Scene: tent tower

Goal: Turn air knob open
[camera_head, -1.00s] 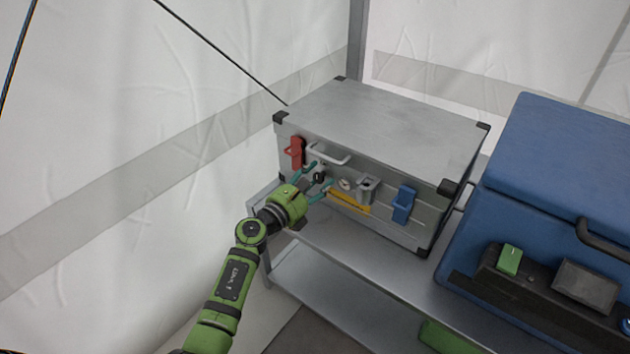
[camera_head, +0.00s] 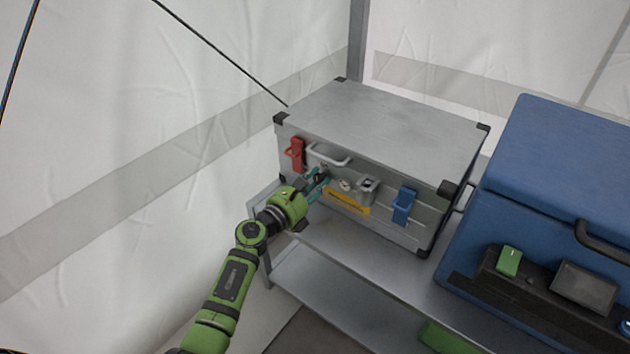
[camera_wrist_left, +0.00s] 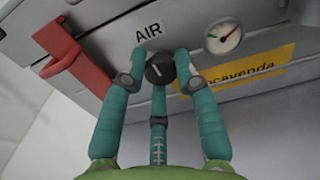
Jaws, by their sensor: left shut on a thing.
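The air knob (camera_wrist_left: 159,70) is a small dark round knob with a pale pointer line, below the "AIR" label (camera_wrist_left: 148,32) in the left wrist view. It sits on the front of the grey metal case (camera_head: 385,120). In the head view the knob (camera_head: 321,178) is partly hidden by my fingers. My left gripper (camera_wrist_left: 160,75) has its teal fingers closed around the knob, one on each side. In the head view the left gripper (camera_head: 318,184) reaches the case front from the lower left. My right gripper is in neither view.
Near the knob are a red latch (camera_head: 296,154), a pale handle (camera_head: 328,155), a round gauge (camera_wrist_left: 224,36) and a yellow label (camera_wrist_left: 245,70). A blue latch (camera_head: 403,206) is farther right. A blue box (camera_head: 560,160) stands at the right.

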